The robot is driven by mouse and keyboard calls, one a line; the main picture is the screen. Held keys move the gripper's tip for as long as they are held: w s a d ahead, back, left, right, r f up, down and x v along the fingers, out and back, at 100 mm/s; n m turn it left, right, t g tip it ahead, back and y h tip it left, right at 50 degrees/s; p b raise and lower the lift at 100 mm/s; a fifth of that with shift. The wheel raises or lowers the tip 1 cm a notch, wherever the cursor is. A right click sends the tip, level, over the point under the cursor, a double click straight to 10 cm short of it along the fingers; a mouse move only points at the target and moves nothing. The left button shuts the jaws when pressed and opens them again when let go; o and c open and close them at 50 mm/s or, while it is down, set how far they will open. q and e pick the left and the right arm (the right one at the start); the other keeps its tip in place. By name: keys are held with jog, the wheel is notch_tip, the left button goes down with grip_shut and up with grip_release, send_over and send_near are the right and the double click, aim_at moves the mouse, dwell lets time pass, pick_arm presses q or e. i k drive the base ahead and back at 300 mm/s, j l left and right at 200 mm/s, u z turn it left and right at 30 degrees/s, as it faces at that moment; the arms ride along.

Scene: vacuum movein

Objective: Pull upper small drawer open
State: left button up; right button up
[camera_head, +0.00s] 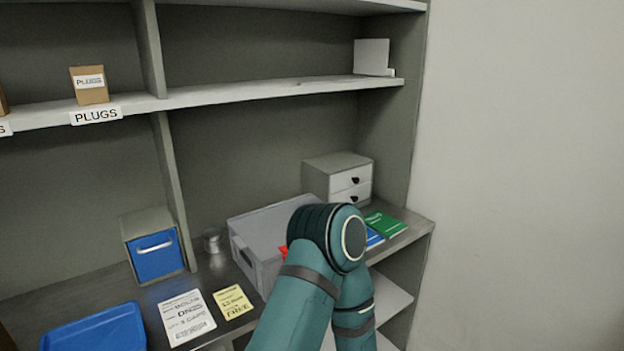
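A small grey-white cabinet (326,170) with two small drawers stands at the back right of the shelf counter. The upper small drawer (350,179) looks shut and has a dark handle (354,181). The lower drawer (350,196) below it also looks shut and has a similar dark handle. My teal arm rises from the bottom centre, and its bent joint covers the area in front of and just below the cabinet. Neither of my grippers shows in this view, so their distance from the drawer handle cannot be seen.
A grey crate (250,232) stands left of my arm, with something red partly hidden there. Green and blue booklets (385,224) lie right of my arm. A blue-fronted box (157,256), a blue tray (95,332) and paper notes (186,316) are further left. A wall (520,180) is at right.

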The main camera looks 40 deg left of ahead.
aim_at(341, 181)
jog(key=u, duration=1.15)
jog(key=i+l+z, duration=0.1)
jog(key=l, duration=0.25)
jog(key=i, duration=0.1)
